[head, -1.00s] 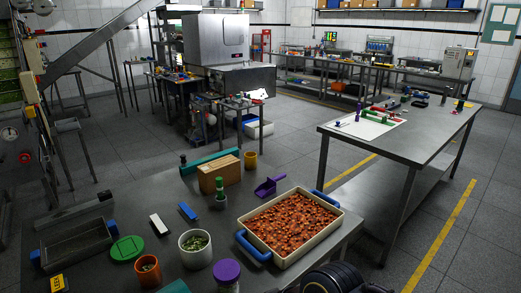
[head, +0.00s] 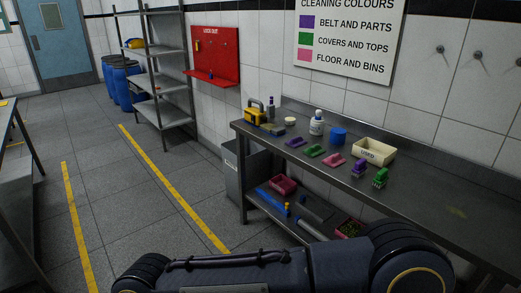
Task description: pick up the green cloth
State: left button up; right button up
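The green cloth (head: 315,151) lies flat on the steel bench (head: 440,203) along the right wall. It lies between a purple cloth (head: 296,142) and a pink cloth (head: 334,161), apart from both. Nothing covers it. One of my arms crosses the bottom of the view in front of the bench, well short of the cloth. Neither of my grippers shows in the head view.
A grey bin (head: 232,165) stands at the bench's left end. The floor to the left is open.

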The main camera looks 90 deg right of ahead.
aim_at(314, 151)
jog(key=z, duration=3.3)
jog(key=i+j+z, duration=0.15)
jog(key=i+j, duration=0.2)
jog(key=i, duration=0.15)
jog(key=i+j+z, duration=0.1)
jog(key=i+j, duration=0.3)
jog(key=i+j+z, duration=0.15)
jog(key=i+j, duration=0.35)
jog(key=i+j+z, duration=0.1)
jog(key=i+j, duration=0.4)
jog(key=i+j+z, duration=0.15)
jog(key=i+j, duration=0.3)
jog(key=i+j+z, duration=0.15)
jog(key=i+j, duration=0.25)
jog(key=j, duration=0.3)
